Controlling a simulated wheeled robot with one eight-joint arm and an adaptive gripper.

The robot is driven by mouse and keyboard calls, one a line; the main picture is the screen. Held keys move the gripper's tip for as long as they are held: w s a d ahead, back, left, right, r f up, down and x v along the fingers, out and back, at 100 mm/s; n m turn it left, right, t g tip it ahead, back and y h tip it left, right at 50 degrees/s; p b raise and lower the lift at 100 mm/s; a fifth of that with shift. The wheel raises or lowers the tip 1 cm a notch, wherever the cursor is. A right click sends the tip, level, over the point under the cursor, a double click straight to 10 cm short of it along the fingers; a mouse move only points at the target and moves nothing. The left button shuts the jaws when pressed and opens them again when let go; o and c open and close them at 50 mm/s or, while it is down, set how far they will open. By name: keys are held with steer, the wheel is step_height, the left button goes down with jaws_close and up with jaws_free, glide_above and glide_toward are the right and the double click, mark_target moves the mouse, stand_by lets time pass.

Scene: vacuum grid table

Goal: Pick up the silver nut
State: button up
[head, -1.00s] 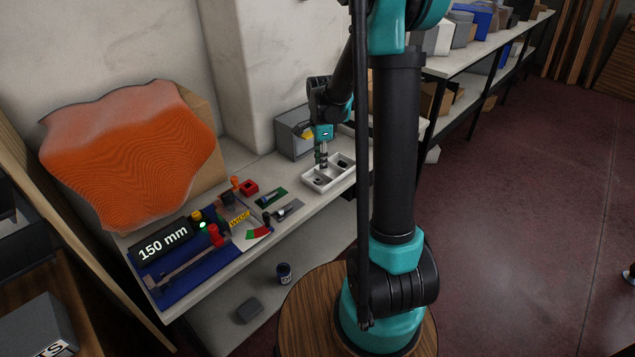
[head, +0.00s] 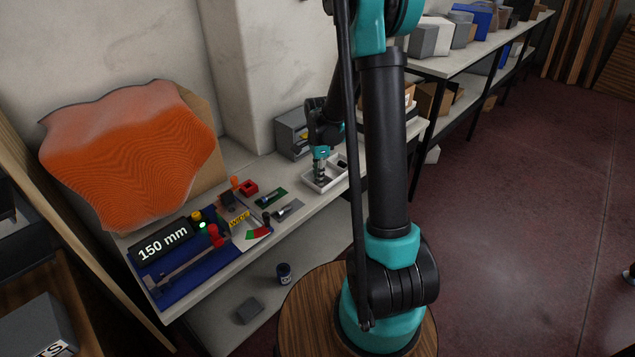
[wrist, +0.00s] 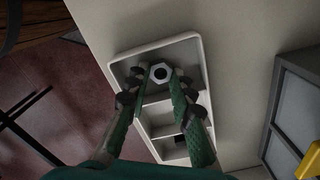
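The silver nut (wrist: 160,73) is a hexagonal ring with a dark hole. In the wrist view it lies in the end compartment of a white divided tray (wrist: 200,62). My gripper (wrist: 158,84) is open, with one green-and-black finger on each side of the nut. Small gaps seem to show between fingers and nut; contact cannot be told. In the head view my gripper (head: 319,179) reaches down into the left part of the tray (head: 335,184), and the nut is hidden there.
A grey bin (head: 291,139) stands behind the tray, close to my arm. Left of the tray lie a green plate (head: 272,197), a red block (head: 248,188) and a blue mat (head: 180,283) with several tools. The tray sits near the table's front edge.

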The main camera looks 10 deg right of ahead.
jaws_close()
steer(key=shift+r, duration=0.15)
